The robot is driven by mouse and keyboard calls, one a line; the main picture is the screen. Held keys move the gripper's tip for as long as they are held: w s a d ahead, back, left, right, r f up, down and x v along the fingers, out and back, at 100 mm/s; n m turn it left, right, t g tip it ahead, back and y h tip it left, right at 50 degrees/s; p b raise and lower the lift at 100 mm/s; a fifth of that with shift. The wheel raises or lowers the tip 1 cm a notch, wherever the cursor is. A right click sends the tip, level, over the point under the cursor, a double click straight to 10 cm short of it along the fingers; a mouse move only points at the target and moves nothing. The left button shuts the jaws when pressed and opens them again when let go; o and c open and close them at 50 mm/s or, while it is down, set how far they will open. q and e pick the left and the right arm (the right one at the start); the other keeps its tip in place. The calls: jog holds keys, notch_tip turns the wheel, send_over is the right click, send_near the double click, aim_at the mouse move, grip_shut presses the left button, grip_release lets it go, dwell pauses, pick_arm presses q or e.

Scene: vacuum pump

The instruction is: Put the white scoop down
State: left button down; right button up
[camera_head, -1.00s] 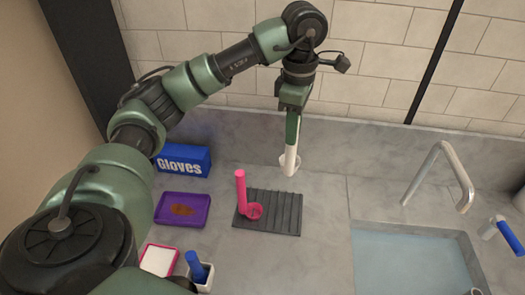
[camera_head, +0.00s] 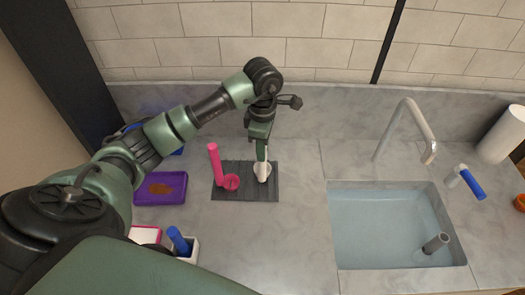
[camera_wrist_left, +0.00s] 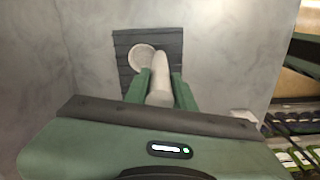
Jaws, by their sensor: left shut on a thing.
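The white scoop (camera_head: 262,171) is at the right part of the dark ridged mat (camera_head: 246,194), held upright by my left gripper (camera_head: 262,153). In the left wrist view my left gripper (camera_wrist_left: 158,88) is shut on the scoop's handle (camera_wrist_left: 160,80), and the scoop's round bowl (camera_wrist_left: 142,57) lies over the dark mat (camera_wrist_left: 122,42). I cannot tell whether the bowl touches the mat. A pink scoop (camera_head: 229,182) stands on the left part of the same mat. My right gripper is not in view.
A purple tray (camera_head: 160,189) with brown stuff is left of the mat. A white holder (camera_head: 188,250) with a blue-handled item stands in front. A water-filled sink (camera_head: 392,225) with a tap (camera_head: 409,125) is at the right. The counter between mat and sink is clear.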

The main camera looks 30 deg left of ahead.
aim_at(262, 170)
pick_arm(q)
notch_tip(262, 170, down, 2)
jog(key=shift+f, duration=0.25)
jog(key=c, duration=1.2)
grip_release()
jog(key=shift+r, duration=0.1)
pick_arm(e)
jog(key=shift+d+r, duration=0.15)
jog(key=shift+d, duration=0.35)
